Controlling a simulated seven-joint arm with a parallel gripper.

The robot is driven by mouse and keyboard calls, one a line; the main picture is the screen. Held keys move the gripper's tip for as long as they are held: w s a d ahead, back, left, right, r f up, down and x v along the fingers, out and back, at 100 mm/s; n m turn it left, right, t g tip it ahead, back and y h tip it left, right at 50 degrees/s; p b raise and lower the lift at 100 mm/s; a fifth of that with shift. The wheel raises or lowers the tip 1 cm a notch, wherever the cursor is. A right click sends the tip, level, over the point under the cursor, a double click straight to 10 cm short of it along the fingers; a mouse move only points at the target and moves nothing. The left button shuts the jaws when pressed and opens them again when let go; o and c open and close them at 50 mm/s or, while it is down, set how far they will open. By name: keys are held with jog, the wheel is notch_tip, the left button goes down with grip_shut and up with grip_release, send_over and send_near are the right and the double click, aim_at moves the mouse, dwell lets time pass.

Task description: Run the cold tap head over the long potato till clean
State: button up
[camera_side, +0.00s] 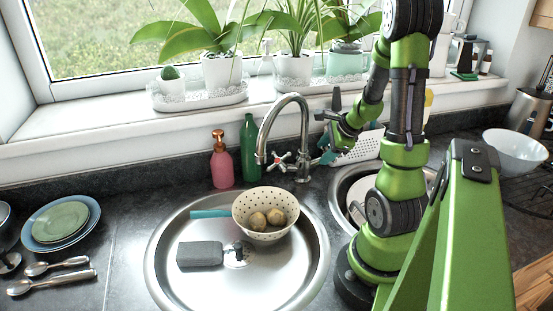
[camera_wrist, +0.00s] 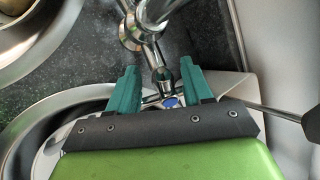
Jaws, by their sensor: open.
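The chrome tap (camera_side: 301,125) stands behind the round sink (camera_side: 158,262), its spout arching over the sink's back edge. The cold tap head (camera_wrist: 170,101), with a blue cap, lies between my gripper's teal fingers in the wrist view. My gripper (camera_wrist: 158,82) is open, with a finger on each side of that head; I cannot tell whether they touch it. In the side view my gripper (camera_side: 329,149) is at the tap's right. Potatoes (camera_side: 257,219) lie in a cream colander (camera_side: 264,234) in the sink; I cannot tell which is long. No running water is visible.
A red-marked tap head (camera_side: 279,159) is on the tap's left. A red pump bottle (camera_side: 222,166) and green bottle (camera_side: 250,150) stand behind the sink. A second sink (camera_side: 342,187) is partly hidden by my arm.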

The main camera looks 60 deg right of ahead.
jog(key=shift+w+f, duration=0.1)
jog(key=shift+f, duration=0.05)
jog(key=shift+c, duration=0.2)
grip_shut()
jog(key=shift+n, duration=0.3)
jog(key=shift+s+a+f+n+t, duration=0.1)
jog(key=shift+s+f+n+t, duration=0.2)
jog(key=shift+n, duration=0.7)
jog(key=shift+s+a+r+n+t, duration=0.15)
jog(key=shift+n+t, duration=0.2)
jog(key=shift+n, duration=0.65)
jog(key=shift+s+a+f+n+t, duration=0.1)
jog(key=shift+s+f+n+t, duration=0.2)
jog(key=shift+n, duration=1)
